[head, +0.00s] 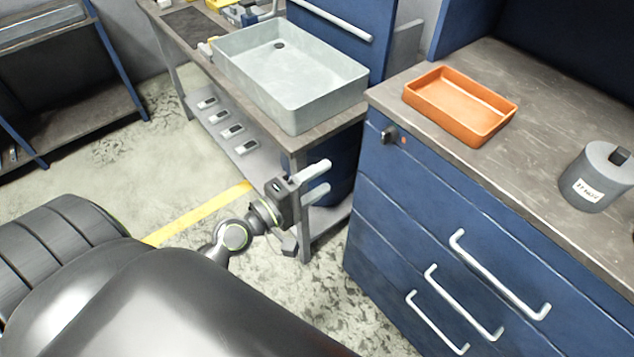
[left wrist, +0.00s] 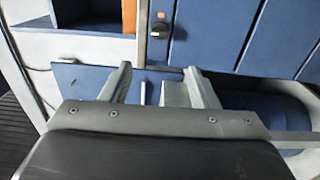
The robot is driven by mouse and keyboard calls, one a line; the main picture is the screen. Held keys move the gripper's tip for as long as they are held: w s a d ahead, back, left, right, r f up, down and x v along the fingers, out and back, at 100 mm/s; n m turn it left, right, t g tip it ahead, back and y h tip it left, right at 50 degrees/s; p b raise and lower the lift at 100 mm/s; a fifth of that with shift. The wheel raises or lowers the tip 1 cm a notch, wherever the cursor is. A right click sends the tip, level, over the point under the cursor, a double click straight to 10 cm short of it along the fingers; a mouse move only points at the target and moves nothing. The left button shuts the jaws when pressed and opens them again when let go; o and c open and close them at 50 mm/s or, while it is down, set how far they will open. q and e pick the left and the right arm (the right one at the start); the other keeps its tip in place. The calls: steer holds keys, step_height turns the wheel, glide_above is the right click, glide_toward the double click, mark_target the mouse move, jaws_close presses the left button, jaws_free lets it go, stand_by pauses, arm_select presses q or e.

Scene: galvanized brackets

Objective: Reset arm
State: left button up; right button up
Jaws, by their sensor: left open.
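My left gripper (head: 318,182) is in the middle of the head view, in front of the near corner of the workbench. Its two pale fingers are apart with nothing between them. In the left wrist view the same gripper (left wrist: 160,82) shows both fingers spread, with blue cabinet fronts beyond. My right gripper is in neither view. No galvanized bracket can be made out clearly.
A grey tray (head: 300,108) stands on the workbench, above a lower shelf (head: 222,135). At right, a blue drawer cabinet (head: 385,215) with protruding handles bears an orange tray (head: 409,91) and a grey lidded canister (head: 590,182). Floor (head: 120,180) at left is clear.

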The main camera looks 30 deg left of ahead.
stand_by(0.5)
arm_select(q)
steer(key=s+a+f+m+g+y, duration=0.2)
steer(key=f, duration=0.9)
steer(key=s+a+f+m+g+y, duration=0.1)
steer(key=s+a+f+g+y, duration=0.15)
steer(key=f, duration=0.85)
steer(key=s+a+f+m+g+y, duration=0.1)
steer(key=s+a+f+m+g, duration=0.15)
steer(key=f, duration=0.85)
steer(key=s+f+m+g+y, duration=0.1)
steer(key=s+f+m+g, duration=0.3)
steer(key=s+f, duration=0.6)
steer(key=s+f+m+g, duration=0.4)
steer(key=s+f, duration=0.6)
steer(key=s, duration=0.7)
steer(key=shift+s+a+g+y, duration=0.15)
steer(key=shift+s+g+y, duration=0.2)
steer(key=shift+g, duration=0.05)
steer(key=shift+r, duration=0.1)
